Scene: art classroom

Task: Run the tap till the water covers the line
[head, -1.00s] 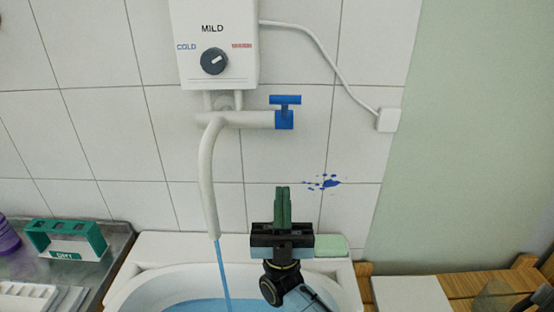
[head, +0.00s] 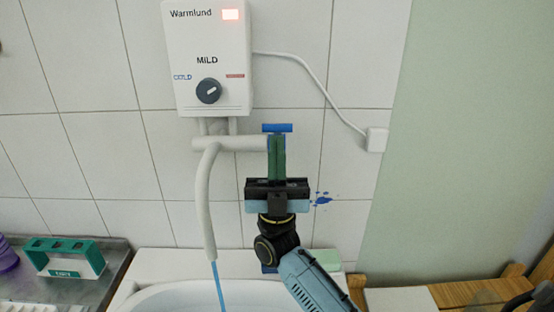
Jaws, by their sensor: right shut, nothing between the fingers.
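The tap is a white pipe (head: 230,144) with a downturned spout (head: 205,205) and a blue T-shaped handle (head: 277,128). Blue water (head: 220,289) runs from the spout into the white basin (head: 150,297) at the bottom. The water surface and any line in the basin are out of view. My right gripper (head: 277,142) is shut and empty, its green fingers pointing up just below the blue handle and covering the valve body. I cannot tell whether they touch it. My left gripper is not in view.
A white water heater (head: 208,55) with a dial (head: 208,91) hangs above the tap. Its cord runs to a wall box (head: 377,140). A green rack (head: 65,258) stands on the metal counter at left. A pale green block (head: 327,260) lies on the basin's back edge.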

